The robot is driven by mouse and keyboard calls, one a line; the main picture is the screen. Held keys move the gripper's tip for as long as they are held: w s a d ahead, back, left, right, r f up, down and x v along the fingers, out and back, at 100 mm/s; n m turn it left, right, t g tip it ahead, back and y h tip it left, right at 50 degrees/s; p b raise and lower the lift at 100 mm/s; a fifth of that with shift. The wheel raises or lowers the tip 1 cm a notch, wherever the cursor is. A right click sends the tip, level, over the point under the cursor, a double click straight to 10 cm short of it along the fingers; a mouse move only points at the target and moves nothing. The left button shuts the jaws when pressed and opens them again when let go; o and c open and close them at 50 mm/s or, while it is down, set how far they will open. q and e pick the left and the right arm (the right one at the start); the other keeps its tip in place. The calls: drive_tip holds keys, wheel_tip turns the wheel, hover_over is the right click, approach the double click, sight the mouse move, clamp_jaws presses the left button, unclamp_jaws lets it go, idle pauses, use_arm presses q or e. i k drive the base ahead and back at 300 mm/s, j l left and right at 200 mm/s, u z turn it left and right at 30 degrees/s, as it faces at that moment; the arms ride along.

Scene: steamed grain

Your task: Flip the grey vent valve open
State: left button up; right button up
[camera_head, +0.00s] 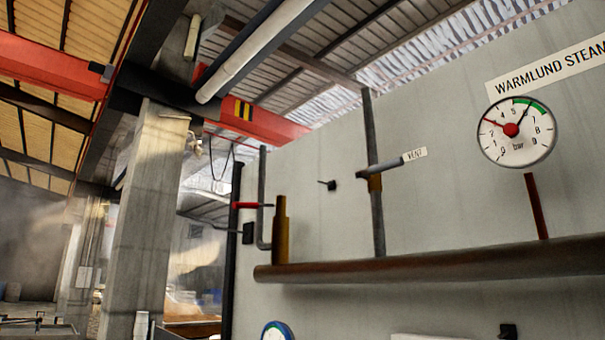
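The grey vent valve handle (386,165) sits on a brass valve body (375,183) on a thin vertical pipe (376,222). The handle points out sideways across the pipe, tilted slightly, with its right end beside a small white tag (415,154) reading VENT. The vertical pipe rises from a thick brown horizontal pipe (430,262) along the grey wall. Neither of my grippers shows in the head view.
A round pressure gauge (517,132) is at the right under a WARMLUND STEAM sign (550,68). A red-handled lever (252,205) is left of a brass cylinder (281,230). A blue-rimmed dial (277,331) shows at the bottom. A concrete pillar (150,210) stands left.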

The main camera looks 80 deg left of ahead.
sight(399, 161)
drive_tip(key=u, duration=1.85)
drive_tip(key=j, duration=0.1)
